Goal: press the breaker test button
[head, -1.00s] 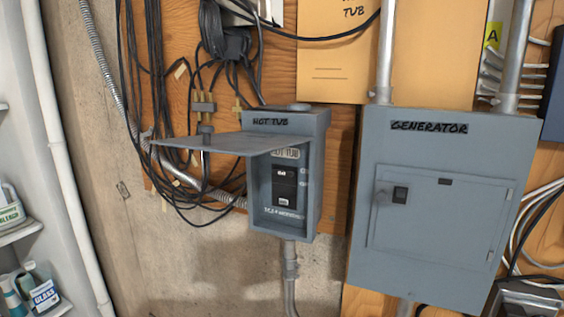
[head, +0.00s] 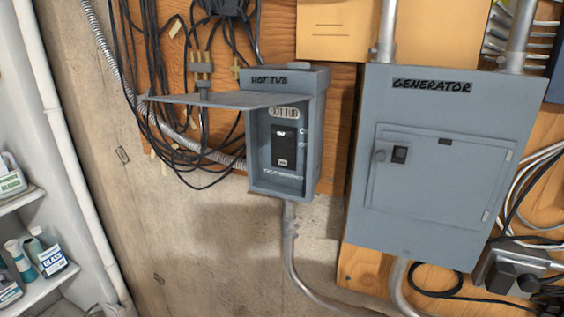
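The grey hot tub breaker box (head: 257,140) hangs on the wall left of centre in the head view. Its cover (head: 215,100) is lifted and sticks out to the left. Inside is a black breaker (head: 284,145) with a small light-coloured button (head: 283,162) near its lower end. Lettering that seems to read "test" sits on the panel below it, too small to read fully. Neither of my grippers is in view.
A larger grey generator panel (head: 440,230) with a shut door hangs to the right. Loose black cables (head: 150,80) hang at the left. A metal conduit (head: 289,240) runs down from the breaker box. White shelves (head: 30,205) with bottles stand at far left.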

